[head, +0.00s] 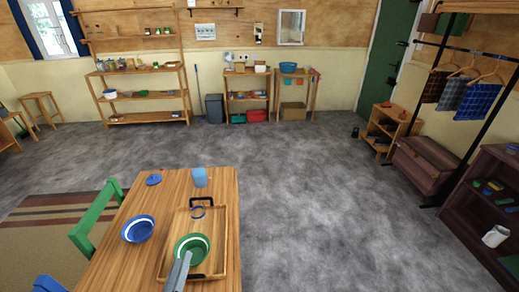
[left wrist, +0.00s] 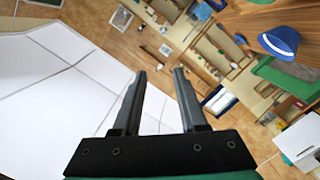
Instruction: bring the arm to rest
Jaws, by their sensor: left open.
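My left gripper (head: 182,258) shows at the bottom of the head view, in front of the wooden tray (head: 233,262) and partly overlapping the green bowl (head: 184,243). In the left wrist view the two dark fingers of the gripper (left wrist: 160,72) stand apart with nothing between them. Beyond them are the tilted room and a white panelled surface. I cannot tell the gripper's exact height above the table. My right gripper is not in view.
Grey floor to the right is clear.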

